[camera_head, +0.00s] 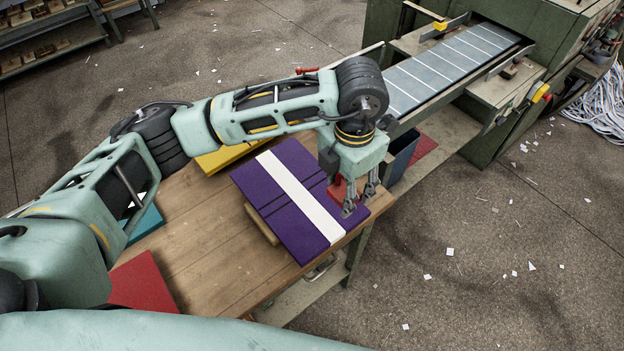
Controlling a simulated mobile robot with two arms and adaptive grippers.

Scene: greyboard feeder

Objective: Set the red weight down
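My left gripper (360,203) points down over the right end of the purple board (269,203), close to the table's edge. Its two fingers stand apart with the red weight (338,190) between them, and they look closed on it. The gripper partly hides the weight. I cannot tell whether the weight touches the board below. A white strip (300,195) runs across the purple board, which lies tilted on a wooden piece (262,225) on the wooden table (205,255). My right gripper is not in view.
A yellow board (222,160), a teal board (146,223) and a red board (142,283) lie around the table. A conveyor (450,65) leads into a green machine (545,35) behind. A dark bin (403,155) stands beyond the table. Paper scraps litter the floor.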

